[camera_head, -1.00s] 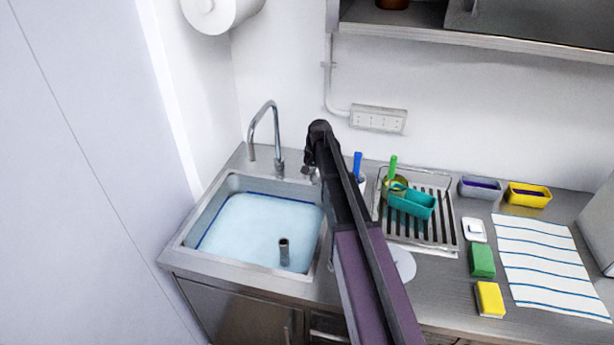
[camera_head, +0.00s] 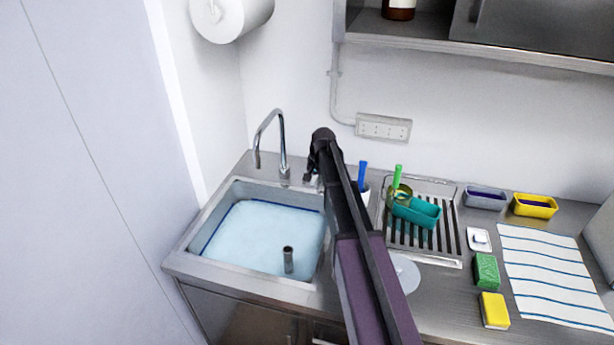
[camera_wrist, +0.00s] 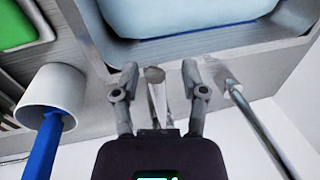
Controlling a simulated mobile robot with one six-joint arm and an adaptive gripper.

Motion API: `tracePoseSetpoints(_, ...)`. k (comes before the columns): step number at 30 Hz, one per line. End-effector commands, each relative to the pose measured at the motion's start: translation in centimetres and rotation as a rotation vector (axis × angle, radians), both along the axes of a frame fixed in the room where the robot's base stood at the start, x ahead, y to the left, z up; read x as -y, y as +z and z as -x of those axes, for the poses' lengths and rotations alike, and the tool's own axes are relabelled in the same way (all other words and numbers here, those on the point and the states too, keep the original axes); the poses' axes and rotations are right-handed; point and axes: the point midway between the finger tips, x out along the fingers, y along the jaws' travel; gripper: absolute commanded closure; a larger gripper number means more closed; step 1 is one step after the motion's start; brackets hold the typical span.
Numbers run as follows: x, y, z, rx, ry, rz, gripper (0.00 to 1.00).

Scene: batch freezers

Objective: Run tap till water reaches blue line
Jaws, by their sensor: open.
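The sink (camera_head: 188,258) at left holds pale blue water (camera_head: 255,240). A dark blue line (camera_head: 215,225) runs round its inner wall, right by the water's edge; I cannot tell whether the water touches it. The curved chrome tap (camera_head: 283,145) stands behind the sink, and no stream shows under its spout. My gripper (camera_wrist: 160,74) is open, and the small metal tap lever (camera_wrist: 157,92) shows between its fingers in the wrist view. Contact cannot be told. In the head view my arm mostly hides the gripper. The tap's pipe also shows in the wrist view (camera_wrist: 250,118).
A grey standpipe (camera_head: 288,260) rises from the water. Right of my arm stand a white cup with a blue-handled brush (camera_head: 362,175) and a drying rack (camera_head: 452,262) with a teal container (camera_head: 418,211). Sponges (camera_head: 486,271) and a striped cloth (camera_head: 555,270) lie further right. A shelf hangs above.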

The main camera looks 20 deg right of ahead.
Motion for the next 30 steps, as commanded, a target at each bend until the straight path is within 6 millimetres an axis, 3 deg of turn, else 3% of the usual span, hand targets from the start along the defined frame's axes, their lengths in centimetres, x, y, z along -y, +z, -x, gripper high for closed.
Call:
tracePoseSetpoints(8,-0.4,0.0,0.9,-0.001,0.014,0.005,0.44)
tracePoseSetpoints(13,-1.8,-0.1,3.8,-0.006,0.070,0.025,0.44)
tracePoseSetpoints(17,-3.5,-0.2,7.7,-0.012,0.147,0.050,0.44)
tracePoseSetpoints(30,-8.9,-0.3,23.2,-0.044,0.480,0.152,0.44)
